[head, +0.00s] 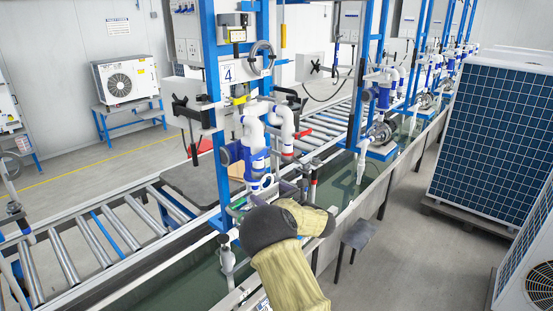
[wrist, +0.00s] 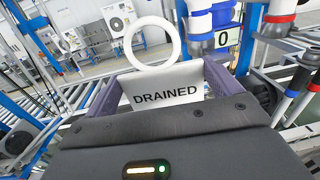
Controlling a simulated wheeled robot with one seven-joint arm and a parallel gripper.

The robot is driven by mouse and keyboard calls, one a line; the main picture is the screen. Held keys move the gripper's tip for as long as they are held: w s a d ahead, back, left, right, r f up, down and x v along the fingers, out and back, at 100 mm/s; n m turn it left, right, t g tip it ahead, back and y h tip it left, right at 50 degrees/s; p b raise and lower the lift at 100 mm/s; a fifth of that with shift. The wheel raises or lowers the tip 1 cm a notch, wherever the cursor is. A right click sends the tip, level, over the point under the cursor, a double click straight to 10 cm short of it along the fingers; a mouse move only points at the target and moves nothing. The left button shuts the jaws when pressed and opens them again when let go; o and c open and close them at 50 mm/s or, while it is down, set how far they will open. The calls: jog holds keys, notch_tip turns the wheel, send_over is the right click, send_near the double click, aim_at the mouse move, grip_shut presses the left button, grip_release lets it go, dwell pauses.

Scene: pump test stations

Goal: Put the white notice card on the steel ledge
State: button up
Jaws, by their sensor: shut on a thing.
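The white notice card (wrist: 168,88) reads "DRAINED" and has a white ring at its top. My gripper (wrist: 160,78) is shut on it, with a purple-grey finger at each side and the card upright between them. A long steel rim (head: 405,158) runs along the near side of the water trough. I cannot tell whether this is the steel ledge.
White and blue pipes (head: 256,150) and the blue stand (head: 212,75) are close to my gripper. A roller conveyor (head: 100,238) runs behind the trough. A grey stool (head: 360,236) and a large blue-panelled unit (head: 495,135) stand at the right.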

jog(key=s+f+m+t+h, duration=0.2)
jog(key=s+f+h, duration=0.1)
jog(key=f, duration=0.9)
jog(key=s+d+f+m+t+h+b, duration=0.1)
jog(key=s+d+f+m+h, duration=0.2)
jog(key=s+d+f, duration=0.3)
jog(key=s+d+f+m+t+h+b, duration=0.1)
jog(key=s+d+f+m+h, duration=0.2)
jog(key=s+f, duration=0.6)
jog(key=s+d+h, duration=0.2)
jog(key=s+d, duration=0.1)
jog(key=shift+d+f+h, duration=0.25)
jog(key=shift+d+h, duration=0.15)
